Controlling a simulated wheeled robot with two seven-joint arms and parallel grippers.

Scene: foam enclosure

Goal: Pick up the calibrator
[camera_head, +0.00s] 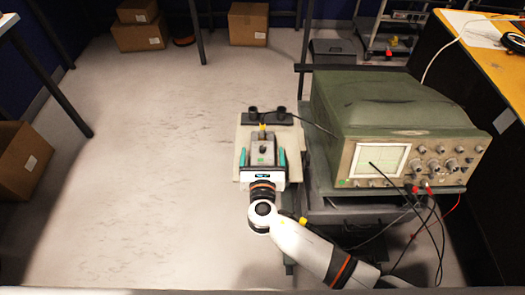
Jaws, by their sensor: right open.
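My right gripper (262,158) comes in from the lower right and reaches over a pale board beside the green instrument. Its teal-edged fingers are spread apart. A grey-black block (262,146) shows between the fingers; I cannot tell whether it is part of my gripper or a separate thing. Just beyond the fingers lies a dark device (282,118) with two round black knobs and a cable running right; it may be the calibrator, but I cannot tell for sure. A small yellow piece shows between it and the gripper. My left gripper is out of view.
A green oscilloscope (365,105) with a lit screen and plugged leads stands on a dark cart to the right. The pale board (242,135) adjoins it. Black cables hang at the front right. Cardboard boxes (248,24) stand at the back and left.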

